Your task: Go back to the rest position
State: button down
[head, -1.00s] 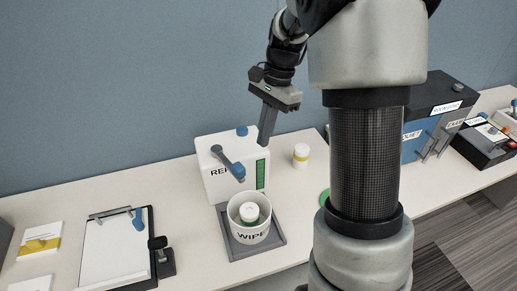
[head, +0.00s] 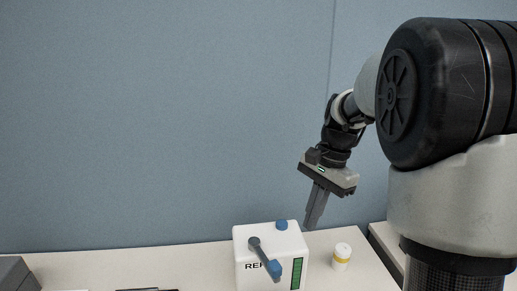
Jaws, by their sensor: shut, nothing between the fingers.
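My gripper (head: 310,223) hangs in the air with its fingers pointing down and closed together, nothing between them. It is just above and to the right of the white dispenser box (head: 246,245), near its right top edge in the picture. I cannot tell how far apart they are in depth. The rest of my arm rises behind it to the right and covers much of the right side of the head view.
The white box has a grey lever with a blue end (head: 265,258) and a blue knob (head: 281,225) on top. A small white jar with a yellow band (head: 342,257) stands to its right.

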jog(key=s+a+r+n+t+h, duration=0.1)
jog(key=s+r+n+t, duration=0.2)
jog(key=s, duration=0.6)
jog(key=s+a+r+n+t+h, duration=0.1)
jog(key=s+r+n+t, duration=0.2)
jog(key=s+n, duration=0.5)
jog(key=shift+s+a+r+n+p, duration=0.3)
jog(key=shift+s+a+r+p, duration=0.15)
jog(key=shift+s+r, duration=0.3)
